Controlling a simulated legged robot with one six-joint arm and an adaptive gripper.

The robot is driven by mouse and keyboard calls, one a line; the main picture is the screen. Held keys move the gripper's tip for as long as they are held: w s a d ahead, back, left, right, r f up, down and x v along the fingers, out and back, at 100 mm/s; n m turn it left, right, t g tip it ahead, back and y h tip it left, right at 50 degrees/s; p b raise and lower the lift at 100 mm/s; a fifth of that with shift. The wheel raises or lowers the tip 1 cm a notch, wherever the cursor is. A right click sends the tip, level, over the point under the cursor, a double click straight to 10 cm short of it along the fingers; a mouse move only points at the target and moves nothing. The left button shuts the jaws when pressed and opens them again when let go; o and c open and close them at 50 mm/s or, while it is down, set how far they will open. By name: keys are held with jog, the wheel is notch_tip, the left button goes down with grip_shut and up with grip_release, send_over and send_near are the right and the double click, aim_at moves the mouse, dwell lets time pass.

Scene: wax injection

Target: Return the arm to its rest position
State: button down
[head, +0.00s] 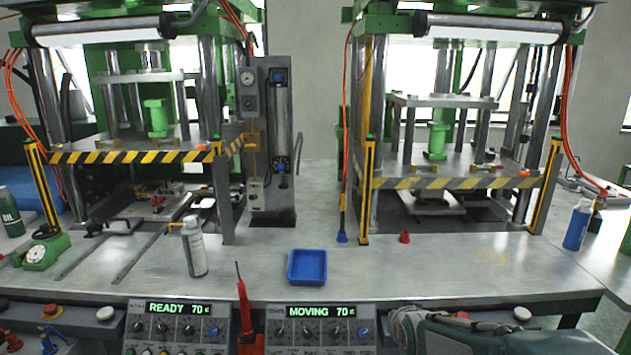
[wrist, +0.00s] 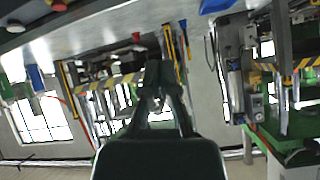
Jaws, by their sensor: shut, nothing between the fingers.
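My gripper (wrist: 155,68) shows in the wrist view as a dark shape in the middle, its fingers together with nothing between them. It is clear of the bench and the machines. In the head view part of my arm shows at the lower right, low in front of the bench's front edge; I cannot make out the fingertips there. The wrist view is turned upside down, with the bench along the top.
Two green presses with striped guards (head: 455,183) stand on the metal bench (head: 330,220). A blue tray (head: 307,267), a spray can (head: 194,248) and a red-handled tool (head: 245,315) are near the front. A blue bottle (head: 577,225) stands at the right. The bench's right front is mostly clear.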

jog(key=s+r+n+g, duration=0.1)
jog(key=s+r+g, duration=0.1)
jog(key=s, duration=1)
jog(key=s+r+n+g, duration=0.1)
jog(key=s+r+g, duration=0.1)
jog(key=s, duration=1)
jog(key=shift+s+a+r+n+g, duration=0.3)
jog(key=shift+s+r+g, duration=0.1)
jog(key=shift+g, duration=0.1)
dwell(5.1)
